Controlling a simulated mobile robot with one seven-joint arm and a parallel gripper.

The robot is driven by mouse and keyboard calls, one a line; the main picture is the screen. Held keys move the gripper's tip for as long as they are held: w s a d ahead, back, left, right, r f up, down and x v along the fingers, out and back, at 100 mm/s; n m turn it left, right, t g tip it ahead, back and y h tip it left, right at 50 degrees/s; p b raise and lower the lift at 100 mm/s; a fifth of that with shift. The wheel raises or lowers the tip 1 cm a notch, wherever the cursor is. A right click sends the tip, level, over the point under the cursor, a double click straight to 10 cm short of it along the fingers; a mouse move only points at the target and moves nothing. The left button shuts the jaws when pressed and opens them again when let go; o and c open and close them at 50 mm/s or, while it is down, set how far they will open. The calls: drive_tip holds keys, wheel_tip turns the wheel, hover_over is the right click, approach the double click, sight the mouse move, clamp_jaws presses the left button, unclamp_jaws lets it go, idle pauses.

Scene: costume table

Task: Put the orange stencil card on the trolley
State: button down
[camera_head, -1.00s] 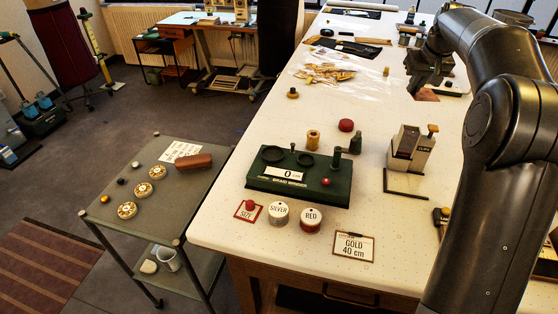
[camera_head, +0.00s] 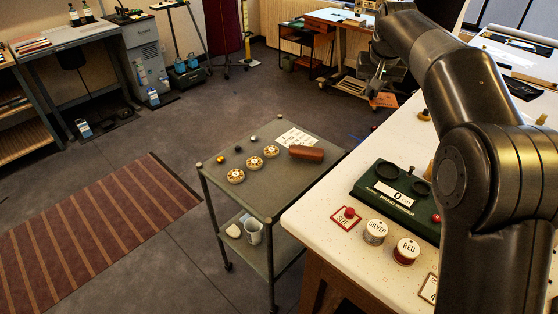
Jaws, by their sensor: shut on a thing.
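My gripper (camera_head: 378,90) hangs down at the upper right, beyond the trolley and past the left edge of the white table. It is shut on the orange stencil card (camera_head: 384,101), which shows just below the fingers, in the air. The fingers are small and dark here, so the exact grip is hard to see. The trolley (camera_head: 262,197) stands in the middle of the view, left of the white table, nearer to the camera than the card. Its top bears patterned round discs, small balls, a printed white card and a brown case.
The white table (camera_head: 318,212) fills the right, with a green device (camera_head: 385,207), a silver tin (camera_head: 375,232) and a red tin (camera_head: 406,251). The trolley top is bare at its front right. A mug (camera_head: 253,231) stands on its lower shelf. A striped rug (camera_head: 95,225) lies left.

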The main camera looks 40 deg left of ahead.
drive_tip(key=s+a+n, duration=0.1)
drive_tip(key=s+a, duration=0.9)
drive_tip(key=a, duration=0.1)
drive_tip(key=n, duration=0.1)
hover_over(263, 183)
drive_tip(key=s+d, duration=0.1)
drive_tip(key=s, duration=0.1)
drive_tip(key=shift+y, duration=0.4)
drive_tip(key=f, duration=3.1)
drive_tip(key=shift+w+f, duration=0.3)
drive_tip(key=shift+w, duration=0.05)
drive_tip(key=c, duration=2)
unclamp_jaws()
drive_tip(key=shift+f, duration=0.15)
drive_tip(key=o, duration=0.4)
drive_tip(key=shift+o, duration=0.2)
